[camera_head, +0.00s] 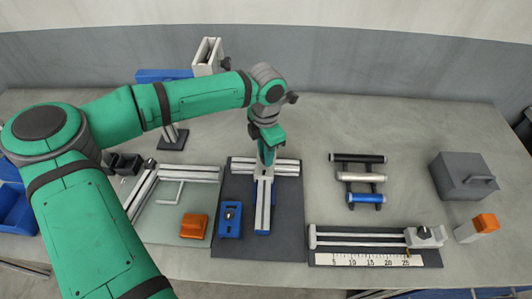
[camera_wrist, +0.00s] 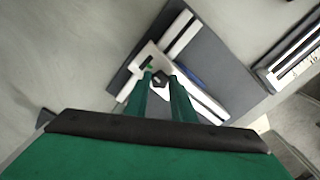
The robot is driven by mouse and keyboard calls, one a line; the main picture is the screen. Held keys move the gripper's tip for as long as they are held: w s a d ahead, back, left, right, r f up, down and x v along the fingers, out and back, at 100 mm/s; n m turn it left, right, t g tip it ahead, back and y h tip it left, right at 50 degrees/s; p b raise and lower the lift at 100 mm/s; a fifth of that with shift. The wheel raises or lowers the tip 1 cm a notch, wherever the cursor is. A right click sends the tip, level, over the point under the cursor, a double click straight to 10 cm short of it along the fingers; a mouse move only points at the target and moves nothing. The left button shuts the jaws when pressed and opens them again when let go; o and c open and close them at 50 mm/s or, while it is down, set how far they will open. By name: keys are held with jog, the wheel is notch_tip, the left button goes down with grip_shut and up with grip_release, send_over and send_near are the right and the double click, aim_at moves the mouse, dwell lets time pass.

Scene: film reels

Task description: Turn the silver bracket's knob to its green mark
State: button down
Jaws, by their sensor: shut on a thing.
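The silver bracket is a T of pale metal bars (camera_head: 287,168) lying on a dark mat in the head view. Its bars (camera_wrist: 183,34) also show in the wrist view, tilted. My gripper (camera_head: 266,159) points down over the joint of the T. In the wrist view, my gripper's two green fingers (camera_wrist: 162,80) are closed around the small dark knob (camera_wrist: 161,78) at that joint. The fingers hide part of the knob. A small green patch shows near the left fingertip; I cannot tell whether it is the mark. In the head view the knob is hidden by my gripper.
A blue block (camera_head: 230,219) lies on the mat left of the T's stem. An orange block (camera_head: 194,226) and a pale frame are further left. Right are a rack of rods (camera_head: 359,178), a slide with a scale (camera_head: 370,260) and a grey box (camera_head: 461,177). Table between is bare.

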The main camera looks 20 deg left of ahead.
jog(key=shift+m, duration=0.3)
jog(key=c, duration=1.5)
grip_release()
jog(key=shift+r, duration=0.1)
notch_tip(320, 180, up, 11)
jog(key=shift+f, duration=0.15)
